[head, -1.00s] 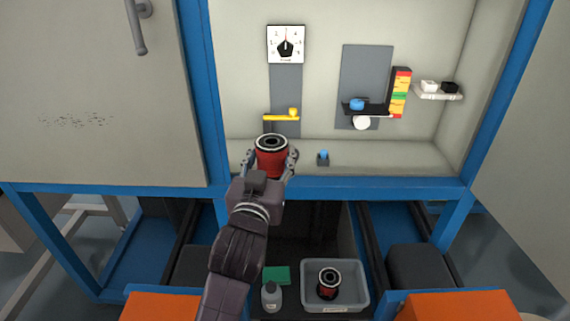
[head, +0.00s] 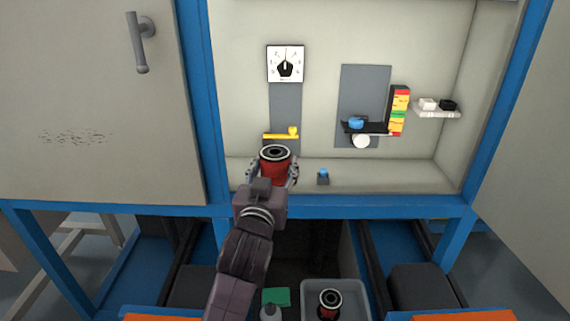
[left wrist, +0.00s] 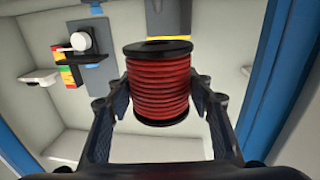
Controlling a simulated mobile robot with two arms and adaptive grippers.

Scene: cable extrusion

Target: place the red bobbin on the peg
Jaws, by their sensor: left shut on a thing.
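The red bobbin (head: 275,165) has black flanges and red windings. My left gripper (head: 272,176) is shut on it and holds it upright at the cabinet's lower front edge in the head view. In the left wrist view the red bobbin (left wrist: 160,85) sits between the two fingers (left wrist: 160,100). A small blue-topped peg-like part (head: 323,177) stands on the cabinet floor just right of the held bobbin. I cannot tell whether it is the peg. My right gripper is not in view.
A second red and black bobbin (head: 329,302) is in a grey bin (head: 364,292) below. A dial (head: 286,64), a black bracket with a blue knob (head: 356,122) and a small white shelf (head: 438,113) are on the back wall. Blue posts frame the opening.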

